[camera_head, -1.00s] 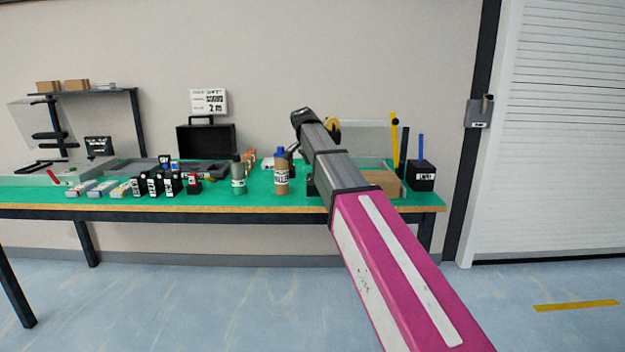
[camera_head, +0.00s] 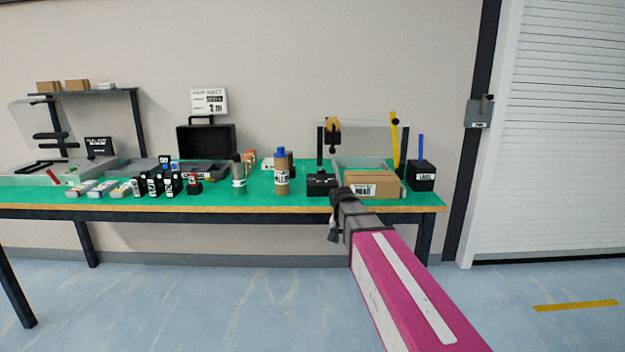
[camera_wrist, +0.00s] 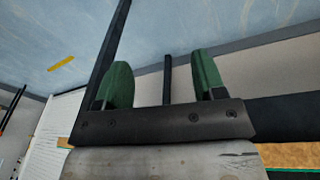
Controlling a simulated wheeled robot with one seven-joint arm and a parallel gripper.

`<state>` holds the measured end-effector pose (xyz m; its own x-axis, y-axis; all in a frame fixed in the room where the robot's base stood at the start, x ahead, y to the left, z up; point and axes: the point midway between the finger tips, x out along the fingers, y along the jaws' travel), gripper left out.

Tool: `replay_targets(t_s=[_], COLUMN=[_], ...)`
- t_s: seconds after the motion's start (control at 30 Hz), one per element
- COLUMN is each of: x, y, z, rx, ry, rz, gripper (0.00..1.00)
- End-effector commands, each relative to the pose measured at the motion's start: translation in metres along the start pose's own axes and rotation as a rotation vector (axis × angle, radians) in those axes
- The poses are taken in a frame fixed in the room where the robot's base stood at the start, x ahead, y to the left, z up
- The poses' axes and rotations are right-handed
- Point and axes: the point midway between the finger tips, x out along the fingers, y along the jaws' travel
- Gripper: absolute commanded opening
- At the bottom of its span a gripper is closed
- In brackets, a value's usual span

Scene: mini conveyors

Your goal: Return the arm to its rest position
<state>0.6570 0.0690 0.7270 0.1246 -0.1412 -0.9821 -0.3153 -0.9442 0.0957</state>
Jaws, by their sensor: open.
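My magenta and grey arm (camera_head: 400,285) reaches in from the lower right in the head view, in front of the table's front edge. Its far end with my gripper (camera_head: 334,230) is low, at about the height of the table edge, and points down. In the wrist view my gripper (camera_wrist: 163,85) shows two green-padded fingers set wide apart. The gap between them is empty, with the wall and a dark table leg behind it. The gripper holds nothing.
The green-topped table (camera_head: 258,187) stands ahead. A cardboard box (camera_head: 370,184) and a dark box (camera_head: 320,184) sit near its front edge close to my arm. A brown bottle (camera_head: 281,175) and several small black boxes stand further left. The floor (camera_head: 200,300) in front is clear.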

Motion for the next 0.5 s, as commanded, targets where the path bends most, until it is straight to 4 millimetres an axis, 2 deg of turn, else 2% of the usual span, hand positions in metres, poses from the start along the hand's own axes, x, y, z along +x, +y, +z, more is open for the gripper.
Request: replay_targets(t_s=[0.03, 0.2, 0.4, 0.5], x=[0.017, 0.065, 0.109, 0.123], y=[0.015, 0.048, 0.082, 0.095], z=[0.021, 0.069, 0.127, 0.15], rx=[-0.025, -0.125, -0.229, -0.268], ry=[-0.019, -0.065, -0.111, -0.127], rz=[-0.004, -0.036, -0.08, -0.098], gripper=[0.64, 0.64, 0.64, 0.64])
